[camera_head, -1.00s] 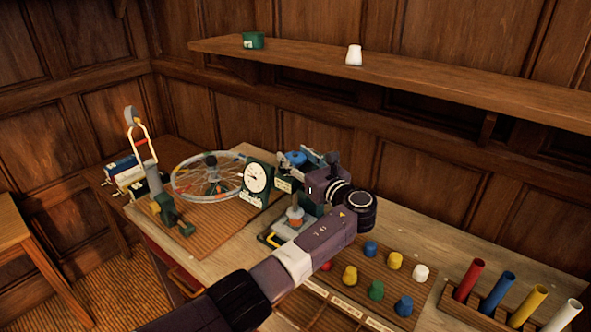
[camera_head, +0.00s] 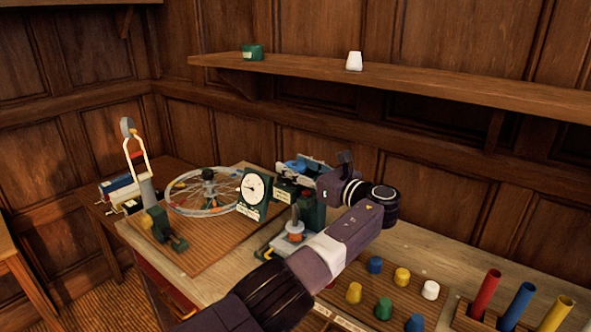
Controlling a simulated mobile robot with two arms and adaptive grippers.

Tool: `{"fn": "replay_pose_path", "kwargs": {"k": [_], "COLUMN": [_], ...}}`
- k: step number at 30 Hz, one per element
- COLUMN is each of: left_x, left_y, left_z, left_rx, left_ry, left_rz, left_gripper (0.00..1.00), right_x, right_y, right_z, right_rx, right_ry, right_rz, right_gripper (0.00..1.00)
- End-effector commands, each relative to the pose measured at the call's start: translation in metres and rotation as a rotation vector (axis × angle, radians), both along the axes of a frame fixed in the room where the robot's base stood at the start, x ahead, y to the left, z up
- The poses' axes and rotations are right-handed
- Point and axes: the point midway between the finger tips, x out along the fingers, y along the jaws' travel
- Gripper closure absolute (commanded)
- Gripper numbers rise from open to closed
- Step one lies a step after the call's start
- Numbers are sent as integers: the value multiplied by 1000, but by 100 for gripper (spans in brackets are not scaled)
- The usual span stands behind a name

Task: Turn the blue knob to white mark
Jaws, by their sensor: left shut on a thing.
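The blue knob (camera_head: 294,167) shows only in part, at the top of a green device on the bench. My left gripper (camera_head: 306,166) reaches it from the right and is shut on it. The fingers hide much of the knob. A dial with a white face and dark needle (camera_head: 254,187) stands upright just left of the knob. I cannot make out the white mark. My right gripper is not in view.
A spoked wheel (camera_head: 207,191) on a wooden board stands left of the dial. Colored pegs, such as a yellow one (camera_head: 402,277), and tubes, such as a red one (camera_head: 486,294), stand at front right. A wall shelf (camera_head: 440,88) runs behind.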

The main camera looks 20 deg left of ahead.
Motion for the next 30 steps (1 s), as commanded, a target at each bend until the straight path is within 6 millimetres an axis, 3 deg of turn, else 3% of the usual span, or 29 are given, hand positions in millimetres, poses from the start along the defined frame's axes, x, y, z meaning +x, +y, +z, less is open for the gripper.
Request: {"fn": "replay_pose_path", "kwargs": {"k": [10, 11, 15, 25, 30], "left_x": [1, 1, 1, -1, -11], "left_y": [0, 0, 0, -3, -23], "left_z": [5, 5, 4, 2, 1], "left_rx": [2, 3, 2, 1, 0], "left_ry": [-8, -9, -6, -3, -2], "left_rz": [-3, -3, -2, -2, -4], "left_gripper": [80, 54, 39, 38, 38], "right_x": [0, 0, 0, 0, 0], "right_y": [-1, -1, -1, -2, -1], "right_z": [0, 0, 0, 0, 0], "right_rx": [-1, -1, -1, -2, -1], "right_ry": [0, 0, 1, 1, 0], "right_rz": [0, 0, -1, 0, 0], "right_gripper": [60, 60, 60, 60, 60]}}
